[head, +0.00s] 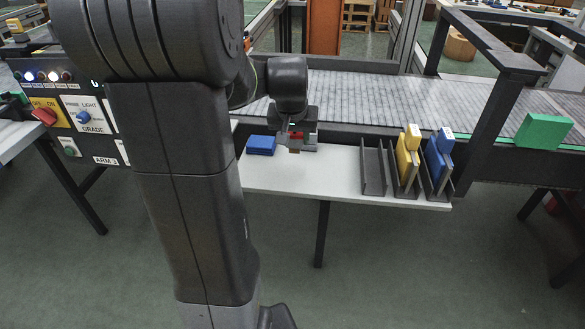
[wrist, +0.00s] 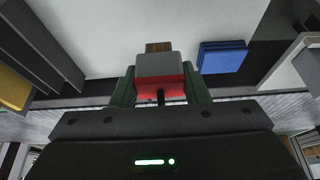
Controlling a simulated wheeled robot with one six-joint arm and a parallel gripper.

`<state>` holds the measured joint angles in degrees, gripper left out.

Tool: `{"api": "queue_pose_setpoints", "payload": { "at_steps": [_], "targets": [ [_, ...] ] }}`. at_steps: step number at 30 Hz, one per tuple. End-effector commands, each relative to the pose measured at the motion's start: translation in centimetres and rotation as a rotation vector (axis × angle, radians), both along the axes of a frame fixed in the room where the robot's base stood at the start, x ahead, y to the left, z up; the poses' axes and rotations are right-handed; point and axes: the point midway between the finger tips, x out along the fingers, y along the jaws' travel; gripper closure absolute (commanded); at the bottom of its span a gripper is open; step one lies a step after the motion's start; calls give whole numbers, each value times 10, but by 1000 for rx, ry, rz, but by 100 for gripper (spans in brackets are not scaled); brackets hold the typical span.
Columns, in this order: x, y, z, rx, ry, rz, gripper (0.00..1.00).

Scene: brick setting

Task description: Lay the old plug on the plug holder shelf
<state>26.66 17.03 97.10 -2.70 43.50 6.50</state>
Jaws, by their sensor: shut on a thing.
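My gripper (head: 296,138) is over the left-centre part of the white shelf (head: 330,178). It is shut on the plug, a red and grey block (wrist: 160,66) with a brown tip. In the wrist view the green fingers of my gripper (wrist: 160,88) press on both sides of it, and the tip points away from the gripper. In the head view the plug (head: 295,134) is small and partly hidden by the gripper. I cannot tell whether it touches the shelf.
A blue block (head: 261,145) lies on the shelf just left of my gripper. Dark channel holders stand at the right: one empty (head: 373,170), one with a yellow piece (head: 406,160), one with a blue piece (head: 438,160). A conveyor (head: 400,103) runs behind.

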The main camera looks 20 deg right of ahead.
Motion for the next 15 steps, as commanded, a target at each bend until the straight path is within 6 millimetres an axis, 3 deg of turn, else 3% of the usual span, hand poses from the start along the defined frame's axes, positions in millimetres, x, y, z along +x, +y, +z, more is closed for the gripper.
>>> {"api": "queue_pose_setpoints", "payload": {
  "at_steps": [3,11,15],
  "targets": [
    [0,0,-24,2,4,1,86],
    [0,0,-47,1,2,1,86],
    [0,0,-68,0,3,1,86]
  ]
}}
